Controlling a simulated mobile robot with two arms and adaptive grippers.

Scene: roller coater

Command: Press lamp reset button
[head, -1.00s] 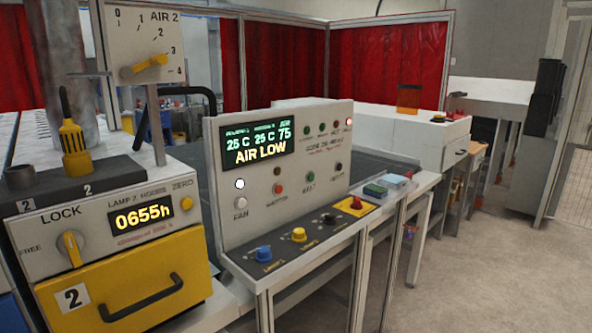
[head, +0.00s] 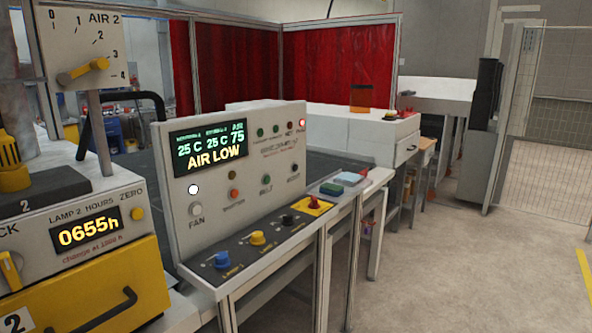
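A small round yellow button (head: 138,214) marked ZERO sits at the right end of the lamp unit's front (head: 45,220), in the left of the head view. Beside it, the "LAMP 2 HOURS" display (head: 87,232) reads 0655h, with small red writing below it. A yellow LOCK knob (head: 9,273) is cut by the left edge. Neither of my grippers is in view, so their states and distance from the button are not shown.
A grey control panel (head: 245,180) right of the lamp unit reads AIR LOW, with coloured knobs along its front ledge. A yellow drawer (head: 125,272) is below the button. An AIR 2 dial (head: 83,45) stands above. Open floor (head: 470,270) lies to the right.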

